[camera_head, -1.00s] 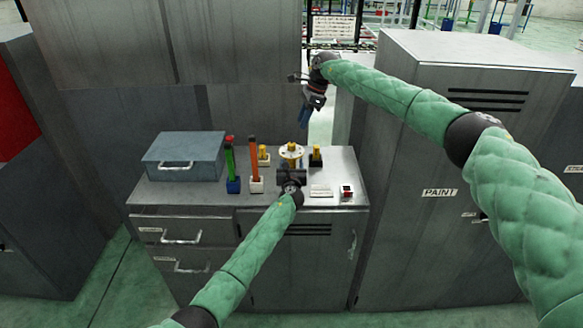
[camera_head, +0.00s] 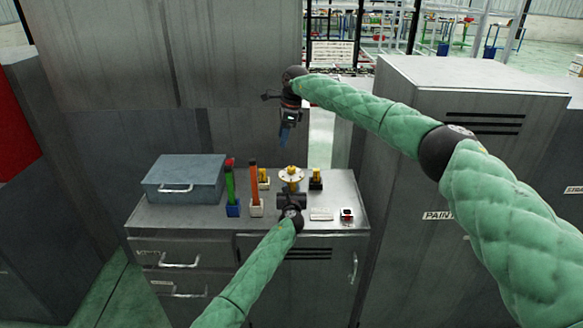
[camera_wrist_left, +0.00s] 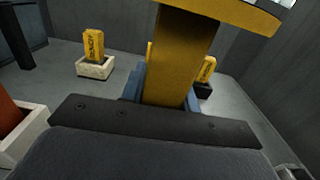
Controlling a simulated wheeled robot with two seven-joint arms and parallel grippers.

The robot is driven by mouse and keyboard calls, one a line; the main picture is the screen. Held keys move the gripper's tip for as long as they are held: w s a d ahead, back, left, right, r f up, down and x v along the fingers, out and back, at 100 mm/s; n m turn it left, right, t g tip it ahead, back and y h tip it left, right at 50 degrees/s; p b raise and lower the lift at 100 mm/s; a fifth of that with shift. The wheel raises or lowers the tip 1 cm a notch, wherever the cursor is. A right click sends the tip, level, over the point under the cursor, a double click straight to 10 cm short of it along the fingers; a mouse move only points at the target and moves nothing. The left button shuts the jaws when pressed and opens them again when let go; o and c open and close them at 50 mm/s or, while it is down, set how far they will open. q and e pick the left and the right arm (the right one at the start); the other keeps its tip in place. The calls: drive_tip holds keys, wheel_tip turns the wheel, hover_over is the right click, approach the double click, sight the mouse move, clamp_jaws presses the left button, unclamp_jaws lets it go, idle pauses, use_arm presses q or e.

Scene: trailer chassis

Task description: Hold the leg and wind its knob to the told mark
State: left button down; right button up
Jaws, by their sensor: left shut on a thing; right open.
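The leg is a yellow post (camera_wrist_left: 180,60) in the left wrist view, with a wider yellow top at the upper edge. In the head view its round knob top (camera_head: 291,174) shows as a pale yellow disc with dark spots. My left gripper (camera_wrist_left: 165,92) is shut on the post, blue fingers beside it; in the head view its dark wrist hides the lower leg. My right gripper (camera_head: 286,136) is open and points down, a little above the knob and apart from it. I cannot read any mark on the knob.
On the grey cabinet top (camera_head: 190,213) stand a green stick (camera_head: 230,185) and an orange stick (camera_head: 254,182) in holders, two small yellow pieces (camera_head: 264,177) (camera_head: 316,177) in blocks, and a grey-blue box (camera_head: 184,178). A red-buttoned box (camera_head: 347,214) sits at the right.

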sight(292, 167)
drive_tip(key=d+f+m+h, duration=0.1)
drive_tip(key=f+m, duration=0.2)
drive_tip(key=f, duration=0.1)
drive_tip(key=d+f+m, duration=0.1)
drive_tip(key=f+m, duration=0.2)
drive_tip(key=f, duration=0.1)
drive_tip(key=d+f+m+h, duration=0.1)
drive_tip(key=f+m, duration=0.3)
drive_tip(key=shift+f+h, duration=0.15)
drive_tip(key=shift+h, duration=0.15)
idle(0.5)
drive_tip(key=c, duration=1)
